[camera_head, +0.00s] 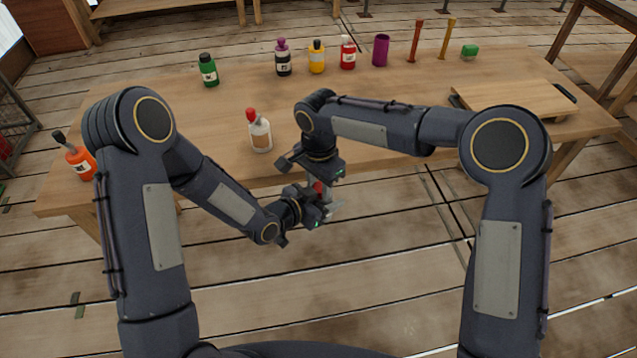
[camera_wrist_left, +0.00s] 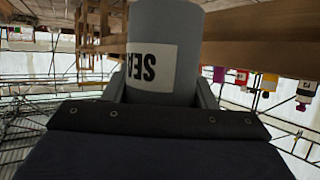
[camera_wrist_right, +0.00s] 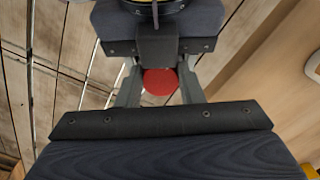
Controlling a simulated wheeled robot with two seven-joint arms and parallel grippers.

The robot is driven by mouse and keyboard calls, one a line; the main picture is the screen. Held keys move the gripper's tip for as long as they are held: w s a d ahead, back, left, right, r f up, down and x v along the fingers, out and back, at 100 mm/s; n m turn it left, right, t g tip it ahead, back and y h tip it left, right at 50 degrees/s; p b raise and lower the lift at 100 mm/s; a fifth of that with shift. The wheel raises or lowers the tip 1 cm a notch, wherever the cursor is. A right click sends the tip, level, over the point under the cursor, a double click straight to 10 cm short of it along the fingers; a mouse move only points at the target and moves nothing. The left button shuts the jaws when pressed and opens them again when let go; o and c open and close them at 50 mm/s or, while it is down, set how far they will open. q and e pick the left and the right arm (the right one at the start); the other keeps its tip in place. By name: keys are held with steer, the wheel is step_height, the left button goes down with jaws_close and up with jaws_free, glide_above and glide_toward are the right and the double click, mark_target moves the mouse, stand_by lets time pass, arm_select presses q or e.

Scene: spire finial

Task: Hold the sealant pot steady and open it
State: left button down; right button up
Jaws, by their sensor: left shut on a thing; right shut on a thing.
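The sealant pot shows in the left wrist view as a grey cylinder (camera_wrist_left: 165,70) with a white label, its black letters upside down. My left gripper (camera_head: 328,207) is shut on the pot's body, in front of the table edge. In the right wrist view a round red lid (camera_wrist_right: 160,82) sits between the fingers of my right gripper (camera_wrist_right: 158,95), which is shut on it. In the head view the red lid (camera_head: 318,187) shows just below my right gripper and close above the left one. The grippers hide most of the pot, and I cannot tell whether lid and pot still touch.
A wooden table (camera_head: 400,110) lies beyond the grippers. A wooden board (camera_head: 515,98) lies at the right.

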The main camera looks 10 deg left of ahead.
steer(key=shift+w+a+r+n, duration=0.1)
steer(key=shift+w+n, duration=0.05)
steer(key=shift+n, duration=0.35)
steer(key=o, duration=1.1)
